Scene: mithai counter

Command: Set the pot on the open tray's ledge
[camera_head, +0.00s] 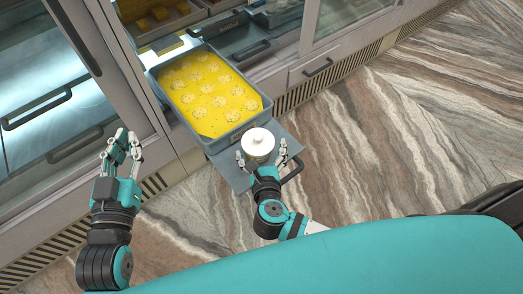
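The pot (258,142) is small and pale with a white lidded top and a knob. It is at the front end of the open tray, over the grey-blue ledge (233,173). The open tray (211,143) is grey-blue with a yellow lining and several round sweets. My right gripper (262,157) has its fingers on either side of the pot; I cannot tell if they press on it or if the pot rests on the ledge. My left gripper (125,140) is empty, with fingers apart, left of the tray in front of the counter.
The counter has glass-fronted cabinets and dark handles (37,109) at left. Other sweet trays (158,17) sit inside behind the open tray. A closed drawer (318,67) is at right. The striped stone floor (400,130) is clear on the right.

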